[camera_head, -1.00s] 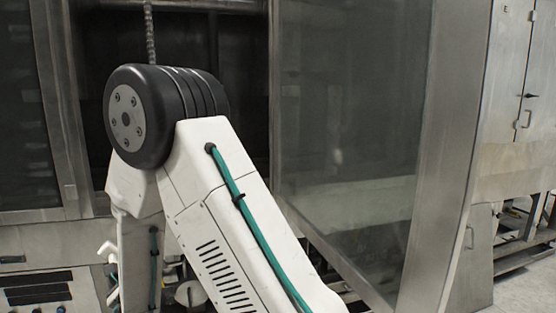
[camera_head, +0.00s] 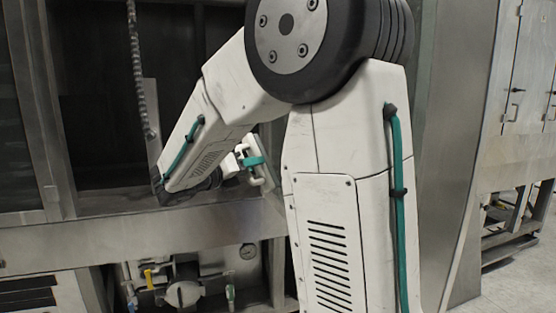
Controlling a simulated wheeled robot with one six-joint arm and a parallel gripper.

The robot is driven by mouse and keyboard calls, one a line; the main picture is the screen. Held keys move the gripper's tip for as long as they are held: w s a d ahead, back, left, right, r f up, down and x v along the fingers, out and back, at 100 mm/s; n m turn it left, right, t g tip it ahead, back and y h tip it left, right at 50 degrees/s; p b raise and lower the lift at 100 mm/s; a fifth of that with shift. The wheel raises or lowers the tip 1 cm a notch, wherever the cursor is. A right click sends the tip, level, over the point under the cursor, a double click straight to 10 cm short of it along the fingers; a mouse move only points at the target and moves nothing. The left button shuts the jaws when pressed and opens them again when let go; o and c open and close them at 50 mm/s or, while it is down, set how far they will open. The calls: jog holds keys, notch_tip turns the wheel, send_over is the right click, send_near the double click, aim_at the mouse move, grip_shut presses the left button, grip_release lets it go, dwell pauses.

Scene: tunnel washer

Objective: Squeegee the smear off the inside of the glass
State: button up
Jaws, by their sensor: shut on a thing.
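The glass door stands open at the right. Its steel frame (camera_head: 462,140) shows, but my arm covers nearly all of its glass. No smear can be seen now. My forearm reaches down and left in front of the dark washer opening (camera_head: 100,130). Past its dark wrist joint, a small white and teal part shows near the opening's lower right corner. My gripper's fingers cannot be made out, and no squeegee can be made out either.
A chain (camera_head: 136,70) hangs in the opening. A steel sill (camera_head: 120,238) runs below it, with a yellow-handled valve (camera_head: 150,277) and a gauge (camera_head: 248,251) underneath. Steel cabinets (camera_head: 515,100) stand at the right. Bare floor (camera_head: 515,255) shows at the lower right.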

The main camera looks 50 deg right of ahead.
jog(key=s+d+r+m+g, duration=0.1)
jog(key=s+d+m+g, duration=0.1)
jog(key=s, duration=0.3)
jog(key=s+d+r+m+g+y, duration=0.1)
jog(key=s+d+r+m+g, duration=0.1)
jog(key=s+d+g, duration=0.2)
jog(key=shift+s+d, duration=0.3)
jog(key=shift+s, duration=0.85)
jog(key=shift+x, duration=0.8)
dwell(1.2)
